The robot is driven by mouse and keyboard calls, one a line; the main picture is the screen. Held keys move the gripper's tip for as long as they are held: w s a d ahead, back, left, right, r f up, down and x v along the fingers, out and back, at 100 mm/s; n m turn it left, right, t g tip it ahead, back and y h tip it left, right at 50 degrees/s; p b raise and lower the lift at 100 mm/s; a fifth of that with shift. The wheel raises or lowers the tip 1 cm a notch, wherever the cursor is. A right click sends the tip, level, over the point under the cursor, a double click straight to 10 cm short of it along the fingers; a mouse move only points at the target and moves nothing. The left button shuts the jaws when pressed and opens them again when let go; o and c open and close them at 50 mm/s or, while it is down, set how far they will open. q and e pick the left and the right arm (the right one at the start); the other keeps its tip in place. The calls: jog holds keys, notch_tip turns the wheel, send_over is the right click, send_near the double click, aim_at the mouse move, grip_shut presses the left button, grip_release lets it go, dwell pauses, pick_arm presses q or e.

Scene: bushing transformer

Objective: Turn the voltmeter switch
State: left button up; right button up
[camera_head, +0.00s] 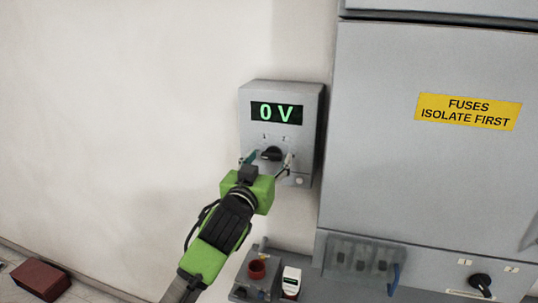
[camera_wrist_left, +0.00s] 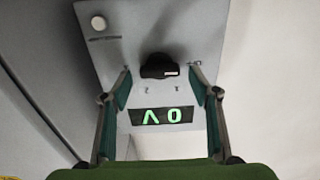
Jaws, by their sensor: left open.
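The voltmeter (camera_head: 304,125) is a grey box on the wall, and its display (camera_head: 277,112) reads "0 V" in green. Its black rotary switch (camera_head: 271,154) sits below the display, under small marks 1 and 2. My left gripper (camera_head: 268,157) is open in front of the voltmeter, one finger on each side of the switch in the head view. In the left wrist view the voltmeter shows upside down, with the switch (camera_wrist_left: 158,66) beyond and between the open fingers (camera_wrist_left: 162,88). I see no finger clearly touching the switch. My right gripper is not in view.
A large grey cabinet (camera_head: 400,170) with a yellow "FUSES ISOLATE FIRST" label (camera_head: 468,112) stands right of the voltmeter. A lower panel has another black knob (camera_head: 480,283). A red-brown box (camera_head: 40,279) lies at lower left. The wall at left is clear.

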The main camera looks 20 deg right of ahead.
pick_arm(q)
jog(key=shift+w+d, duration=0.2)
jog(key=shift+w, duration=0.05)
jog(key=c, duration=1.1)
